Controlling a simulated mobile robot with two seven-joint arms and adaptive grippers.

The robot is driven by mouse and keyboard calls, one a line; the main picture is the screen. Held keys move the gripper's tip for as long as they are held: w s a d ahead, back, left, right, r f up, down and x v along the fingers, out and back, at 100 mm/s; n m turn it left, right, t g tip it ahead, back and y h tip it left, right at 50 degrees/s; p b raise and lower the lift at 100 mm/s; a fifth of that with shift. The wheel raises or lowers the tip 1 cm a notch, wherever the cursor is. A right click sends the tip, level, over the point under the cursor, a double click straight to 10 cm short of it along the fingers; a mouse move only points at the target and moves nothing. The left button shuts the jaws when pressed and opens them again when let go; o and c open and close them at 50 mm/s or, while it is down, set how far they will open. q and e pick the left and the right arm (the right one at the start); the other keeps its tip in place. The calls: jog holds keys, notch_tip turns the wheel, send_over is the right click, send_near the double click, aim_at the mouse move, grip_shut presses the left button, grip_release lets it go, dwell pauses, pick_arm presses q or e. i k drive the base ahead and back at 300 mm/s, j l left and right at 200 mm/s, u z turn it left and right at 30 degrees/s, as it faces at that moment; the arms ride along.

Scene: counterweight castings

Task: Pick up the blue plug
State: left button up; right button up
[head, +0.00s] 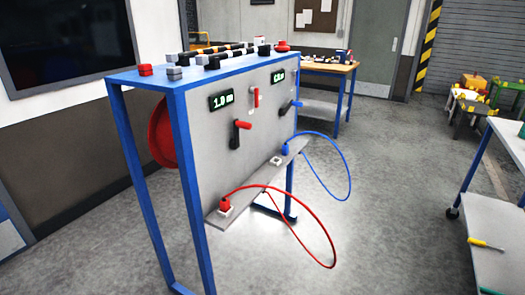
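The blue plug (285,149) stands at the far right part of the narrow grey ledge (250,184) along the front of a blue-framed panel stand. A blue cable (347,170) loops from it out to the right, past the ledge. Whether the plug sits in a socket is too small to tell. A red plug (225,205) stands on a white socket at the near end of the ledge, with a red cable (325,233) looping out. Neither of my grippers is in view.
The grey panel (215,140) carries red, black and blue levers and two green displays. A white block (275,160) sits on the ledge between the plugs. A cart with a yellow screwdriver (486,243) stands at right. The floor between is open.

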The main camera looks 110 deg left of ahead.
aim_at(284, 147)
jog(key=u, duration=3.25)
jog(key=i+u, duration=0.2)
jog(key=i+l+u, duration=0.3)
jog(key=i+l, duration=1.35)
jog(key=i, duration=0.1)
